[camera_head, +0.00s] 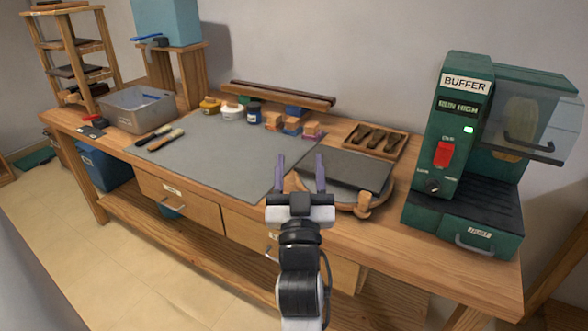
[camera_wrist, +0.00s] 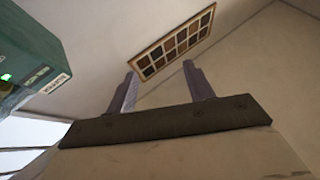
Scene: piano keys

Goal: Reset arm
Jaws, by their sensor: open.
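My gripper (camera_head: 300,172) is open and empty. In the head view it is raised in front of the workbench (camera_head: 395,215), with its two purple-grey fingers apart and pointing up in the picture. Behind the fingers are the grey mat (camera_head: 215,150) and a dark flat slab (camera_head: 345,168). In the wrist view my gripper (camera_wrist: 160,80) also shows open, with nothing between the fingers. Beyond it are a plain wall and a framed panel of brown squares (camera_wrist: 173,43).
A green buffer machine (camera_head: 460,150) stands at the bench's right end. A wooden tray (camera_head: 375,139) lies at the back. A grey bin (camera_head: 137,108), small jars (camera_head: 232,112) and tools (camera_head: 160,139) are on the left. The mat's middle is clear.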

